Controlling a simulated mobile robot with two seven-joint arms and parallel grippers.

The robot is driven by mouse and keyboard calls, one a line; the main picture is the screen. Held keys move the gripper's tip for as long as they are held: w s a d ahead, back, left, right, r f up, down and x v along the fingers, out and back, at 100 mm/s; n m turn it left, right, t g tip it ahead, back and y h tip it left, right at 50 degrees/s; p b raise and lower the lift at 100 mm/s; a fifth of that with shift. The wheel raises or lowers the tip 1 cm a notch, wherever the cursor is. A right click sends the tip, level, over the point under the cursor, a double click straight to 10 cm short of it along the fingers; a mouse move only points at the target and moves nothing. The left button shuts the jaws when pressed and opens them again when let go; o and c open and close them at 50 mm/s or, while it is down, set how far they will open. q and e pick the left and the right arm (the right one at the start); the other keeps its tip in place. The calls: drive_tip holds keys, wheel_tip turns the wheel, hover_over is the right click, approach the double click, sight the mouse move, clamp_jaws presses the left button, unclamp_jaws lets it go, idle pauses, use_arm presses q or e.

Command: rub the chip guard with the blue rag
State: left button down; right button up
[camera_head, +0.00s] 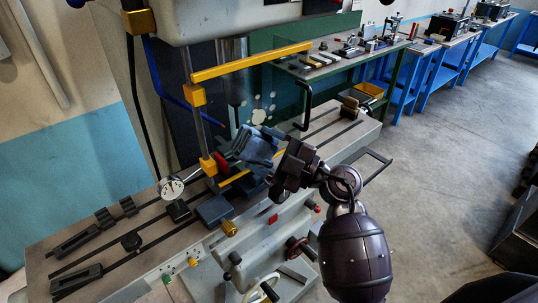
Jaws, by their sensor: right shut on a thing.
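The chip guard (250,62) is a clear panel in a yellow frame, standing over the machine's table, with a black handle at its right. Pale spots (262,108) show on its panel. The blue rag (256,147) is bunched in my right gripper (274,158), which is shut on it. The rag is in front of the lower part of the panel, below the spots. I cannot tell if it touches the panel. The rag and gripper hide part of the guard's lower edge. My left gripper is not in view.
The machine table (100,243) carries a dial gauge (171,187), clamps and blocks at the left. Workbenches (345,62) with tools stand behind. The floor at the right is mostly clear.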

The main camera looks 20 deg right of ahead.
sight(277, 141)
drive_tip(key=shift+w+a+p, duration=0.3)
drive_tip(key=shift+w+p, duration=0.1)
drive_tip(key=shift+w, duration=0.4)
idle(0.9)
drive_tip(key=shift+w+d+p, duration=0.3)
drive_tip(key=shift+d+p, duration=0.05)
drive_tip(key=shift+d, duration=0.55)
drive_tip(key=shift+w+d+p, duration=0.25)
drive_tip(key=shift+d+p, duration=0.1)
drive_tip(key=shift+d, duration=0.55)
drive_tip(key=shift+w+d+p, duration=0.1)
drive_tip(key=shift+w+d, duration=0.2)
drive_tip(key=shift+d, duration=0.35)
drive_tip(key=shift+w+d+p, duration=0.1)
drive_tip(key=shift+w+d, duration=0.15)
drive_tip(key=shift+d, duration=0.45)
drive_tip(key=shift+w+d+p, duration=0.1)
drive_tip(key=shift+w+d, duration=0.2)
drive_tip(key=shift+d, duration=0.35)
drive_tip(key=shift+r, duration=0.15)
